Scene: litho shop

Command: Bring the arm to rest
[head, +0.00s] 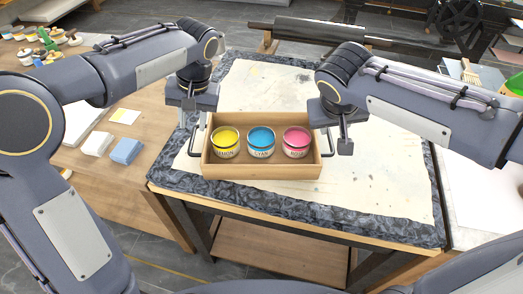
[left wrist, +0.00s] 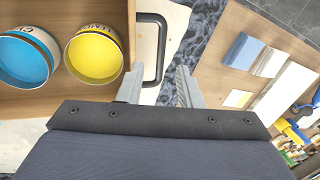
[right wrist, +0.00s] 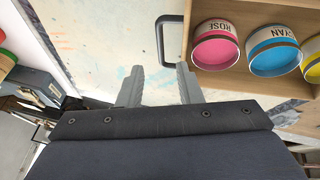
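A wooden tray (head: 262,171) with a black handle at each end sits on the cloth-covered table. It holds three open cans: yellow (head: 226,137), cyan (head: 261,138) and rose (head: 296,138). My left gripper (head: 192,145) is open beside the tray's left end; in the left wrist view its fingers (left wrist: 158,88) are apart near the left handle (left wrist: 160,50), with nothing visibly gripped. My right gripper (head: 343,138) is open beside the right end; in the right wrist view its fingers (right wrist: 158,84) are empty, close to the right handle (right wrist: 161,40).
A side table at the left holds a blue block (head: 125,151), a white block (head: 97,143) and several small jars. A dark roller (head: 305,29) lies behind the table. A white surface (head: 490,195) is at the right. The stained cloth (head: 385,185) around the tray is clear.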

